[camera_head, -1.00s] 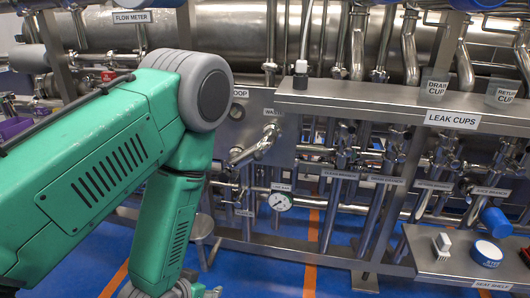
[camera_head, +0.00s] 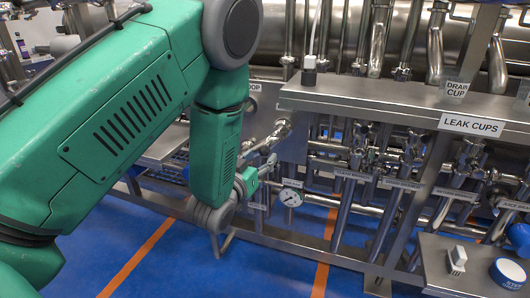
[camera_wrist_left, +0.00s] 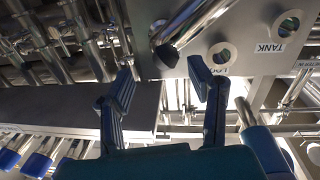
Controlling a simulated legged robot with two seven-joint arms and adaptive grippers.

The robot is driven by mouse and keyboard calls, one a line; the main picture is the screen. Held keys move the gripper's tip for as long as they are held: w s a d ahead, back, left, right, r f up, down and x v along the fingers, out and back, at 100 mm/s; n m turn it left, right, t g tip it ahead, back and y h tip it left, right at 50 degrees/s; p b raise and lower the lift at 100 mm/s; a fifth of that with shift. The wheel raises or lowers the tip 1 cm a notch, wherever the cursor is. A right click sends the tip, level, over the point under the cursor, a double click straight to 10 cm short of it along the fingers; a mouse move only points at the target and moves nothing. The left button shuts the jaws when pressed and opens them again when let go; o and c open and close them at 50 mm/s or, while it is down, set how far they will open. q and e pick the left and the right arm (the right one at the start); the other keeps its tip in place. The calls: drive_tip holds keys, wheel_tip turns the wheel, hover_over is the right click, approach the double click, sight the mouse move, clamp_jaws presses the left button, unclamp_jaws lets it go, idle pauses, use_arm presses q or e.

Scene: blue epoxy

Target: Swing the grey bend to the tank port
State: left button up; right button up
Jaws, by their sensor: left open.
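The grey bend (camera_head: 270,139), a shiny metal pipe, sits on the port panel, right of my left forearm in the head view. In the left wrist view the bend (camera_wrist_left: 192,20) crosses the top, beyond the fingers. My left gripper (camera_wrist_left: 160,78) is open and empty, its blue-grey fingers spread below the bend, apart from it as far as I can tell. In the head view this gripper (camera_head: 267,166) is small and low beside the bend. The tank port (camera_wrist_left: 289,23) is a round hole by the TANK label; my arm hides it in the head view. My right gripper is out of view.
Another port (camera_wrist_left: 222,53) lies between the bend and the tank port. A steel ledge labelled LEAK CUPS (camera_head: 380,98) juts out above right. A gauge (camera_head: 291,197) and pipework (camera_head: 370,175) crowd the right.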

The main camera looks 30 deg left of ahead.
sight(262, 151)
use_arm(q)
drive_tip(key=w, duration=0.2)
drive_tip(key=shift+w+d+r, duration=0.3)
drive_tip(key=shift+d, duration=0.1)
drive_tip(key=w+a, duration=0.1)
drive_tip(key=a+f, duration=0.1)
drive_tip(key=shift+w+a, duration=0.4)
drive_tip(key=shift+w+a+f, duration=0.15)
drive_tip(key=shift+a+f, duration=0.1)
drive_tip(key=shift+a, duration=0.05)
drive_tip(key=shift+r, duration=0.1)
drive_tip(key=shift+d+r, duration=0.15)
drive_tip(key=shift+d, duration=0.15)
drive_tip(key=shift+c, duration=0.5)
drive_tip(key=shift+s+d+r, duration=0.2)
drive_tip(key=shift+d, duration=0.25)
drive_tip(key=c, duration=0.7)
drive_tip(key=shift+d, duration=0.35)
clamp_jaws()
drive_tip(key=shift+a, duration=0.55)
drive_tip(key=shift+r+n, duration=0.15)
drive_tip(key=shift+n, duration=0.15)
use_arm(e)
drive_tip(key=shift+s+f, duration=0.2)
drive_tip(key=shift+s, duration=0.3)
